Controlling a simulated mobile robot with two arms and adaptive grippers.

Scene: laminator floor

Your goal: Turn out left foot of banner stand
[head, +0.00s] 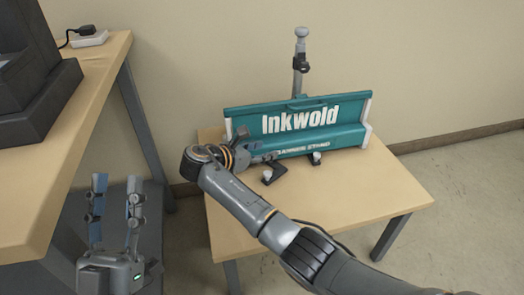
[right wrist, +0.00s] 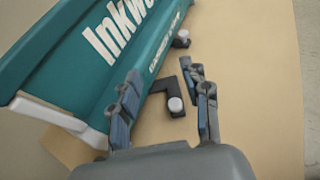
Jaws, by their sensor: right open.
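The teal banner stand (head: 297,125), lettered "Inkwold", stands on a small wooden table. Its left foot (head: 277,172) is a dark L-shaped piece with a pale round knob, sticking out in front of the case near its left end. The right foot (head: 316,158) shows mostly as a knob at the case's front edge. My right gripper (head: 262,151) is at the case's left end, by the left foot. In the right wrist view, the left foot (right wrist: 176,103) appears between its open fingers (right wrist: 167,84), with no clear contact. My left gripper (head: 115,190) is open, empty, pointing up at lower left.
The small table (head: 360,195) is bare at its front and right. A grey post (head: 300,60) rises behind the case. A larger wooden desk (head: 85,125) with a dark machine (head: 35,75) stands at left. A wall is close behind.

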